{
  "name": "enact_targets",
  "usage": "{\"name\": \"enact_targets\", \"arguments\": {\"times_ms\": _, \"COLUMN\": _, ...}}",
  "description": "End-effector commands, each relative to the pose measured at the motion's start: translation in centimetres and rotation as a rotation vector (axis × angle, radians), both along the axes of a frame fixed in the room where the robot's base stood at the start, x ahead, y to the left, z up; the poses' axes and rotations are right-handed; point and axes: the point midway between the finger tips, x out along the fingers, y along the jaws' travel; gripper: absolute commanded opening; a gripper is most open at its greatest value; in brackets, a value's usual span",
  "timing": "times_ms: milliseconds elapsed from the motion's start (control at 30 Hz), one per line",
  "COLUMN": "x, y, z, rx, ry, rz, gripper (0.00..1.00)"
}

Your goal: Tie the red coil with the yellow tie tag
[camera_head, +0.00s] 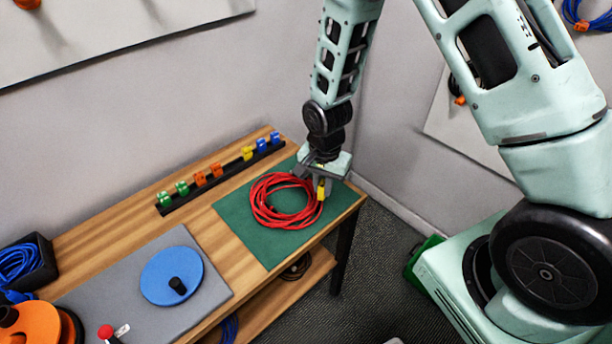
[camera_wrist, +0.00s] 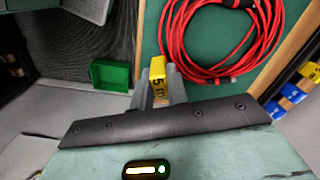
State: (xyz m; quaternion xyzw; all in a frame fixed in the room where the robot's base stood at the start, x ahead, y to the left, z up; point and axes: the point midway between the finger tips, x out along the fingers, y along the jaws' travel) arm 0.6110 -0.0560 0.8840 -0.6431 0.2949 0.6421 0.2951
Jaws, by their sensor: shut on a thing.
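The red coil (camera_head: 268,207) lies flat on the green mat (camera_head: 240,232) at the right end of the wooden bench. It also shows at the top of the wrist view (camera_wrist: 181,62). My gripper (camera_head: 321,182) is at the right edge of the coil, above the mat. It is shut on a yellow tie tag (camera_head: 321,191), which reads "5 m" in the wrist view (camera_wrist: 157,77). The tag is beside the coil's edge; whether it touches the coil I cannot tell.
A black rack (camera_head: 228,173) with green, orange, yellow and blue tags runs along the bench's back. A blue disc (camera_head: 160,278) on a grey mat (camera_head: 120,317) and a black bin (camera_head: 42,268) of blue cable are at left. A green box (camera_wrist: 110,75) is on the floor.

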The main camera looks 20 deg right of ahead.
Motion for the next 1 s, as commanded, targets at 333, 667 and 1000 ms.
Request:
{"name": "enact_targets", "arguments": {"times_ms": 333, "x": 0.6, "y": 4.2, "z": 2.7, "rx": 0.001, "ry": 0.001, "rz": -0.379, "gripper": 0.00}}
{"name": "enact_targets", "arguments": {"times_ms": 667, "x": 0.7, "y": 4.3, "z": 1.5, "rx": 0.001, "ry": 0.001, "rz": -0.398, "gripper": 0.00}}
{"name": "enact_targets", "arguments": {"times_ms": 1000, "x": 0.7, "y": 4.3, "z": -1.0, "rx": 0.001, "ry": 0.001, "rz": -0.396, "gripper": 0.00}}
